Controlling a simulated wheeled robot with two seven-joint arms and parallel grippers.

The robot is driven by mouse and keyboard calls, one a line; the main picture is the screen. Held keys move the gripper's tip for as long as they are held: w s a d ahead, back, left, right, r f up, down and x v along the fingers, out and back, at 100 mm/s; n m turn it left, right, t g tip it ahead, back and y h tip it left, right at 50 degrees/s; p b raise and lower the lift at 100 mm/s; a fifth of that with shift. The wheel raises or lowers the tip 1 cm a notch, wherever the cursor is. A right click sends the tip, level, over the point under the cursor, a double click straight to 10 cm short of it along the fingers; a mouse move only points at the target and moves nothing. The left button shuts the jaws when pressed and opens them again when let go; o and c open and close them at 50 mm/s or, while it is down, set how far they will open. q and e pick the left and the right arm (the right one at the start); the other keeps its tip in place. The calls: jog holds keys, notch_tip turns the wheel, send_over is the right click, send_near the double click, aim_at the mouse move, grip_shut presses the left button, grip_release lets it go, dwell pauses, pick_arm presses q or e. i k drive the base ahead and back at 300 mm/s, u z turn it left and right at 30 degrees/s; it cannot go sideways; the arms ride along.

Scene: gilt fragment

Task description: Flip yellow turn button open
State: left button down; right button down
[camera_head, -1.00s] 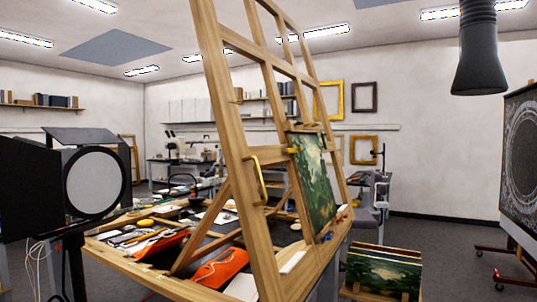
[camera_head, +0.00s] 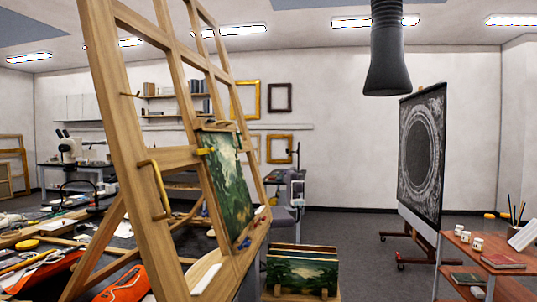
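A small yellow piece (camera_head: 205,151), which looks like the turn button, sits at the left edge of the green landscape painting (camera_head: 229,188) on the wooden easel. It appears to lie roughly level, pointing towards the painting; it is too small to tell exactly how it overlaps the edge. A larger yellow bar handle (camera_head: 160,189) is fixed upright on the easel's near post (camera_head: 129,140). Neither of my grippers is in view.
A rack of paintings (camera_head: 301,270) stands on the floor right of the easel. A red cart (camera_head: 487,262) with cups and books is at the right, before a dark panel on a wheeled stand (camera_head: 422,155). A black duct (camera_head: 387,55) hangs above. Floor shows between rack and cart.

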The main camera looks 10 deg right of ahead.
aim_at(203, 151)
jog(key=z, duration=0.6)
jog(key=i, duration=1.35)
jog(key=u, duration=0.3)
